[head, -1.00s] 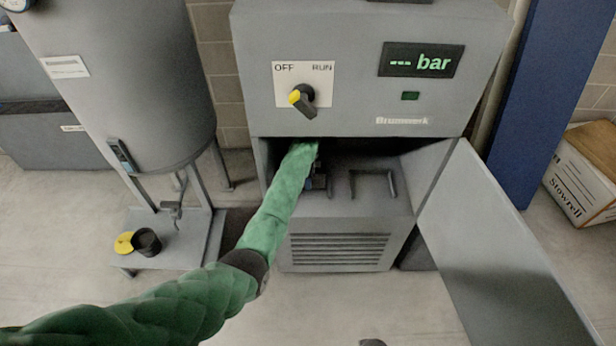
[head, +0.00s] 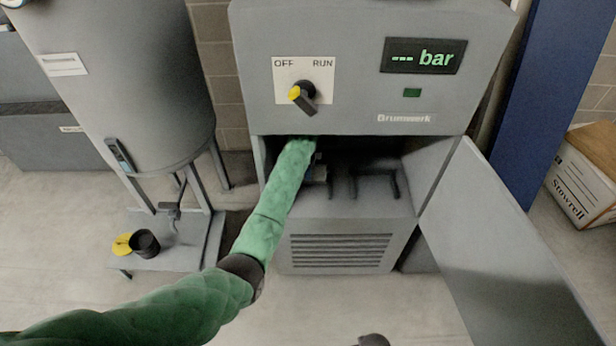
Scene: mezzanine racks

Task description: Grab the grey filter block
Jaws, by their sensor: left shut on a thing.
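My left arm reaches into the open lower compartment of the grey compressor cabinet (head: 345,112). My left gripper (head: 316,168) is inside, mostly hidden behind my forearm and in shadow. It is shut on a small grey block (head: 319,176), which looks like the filter block; only a little of it shows beside the arm. A dark bracket (head: 375,183) stands on the compartment floor just to its right.
The cabinet door (head: 492,235) hangs open to the right. A selector knob (head: 303,96) sits above the opening. A large grey tank (head: 130,85) stands left, with a black cup (head: 145,243) on its base. A cardboard box (head: 585,180) is at far right.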

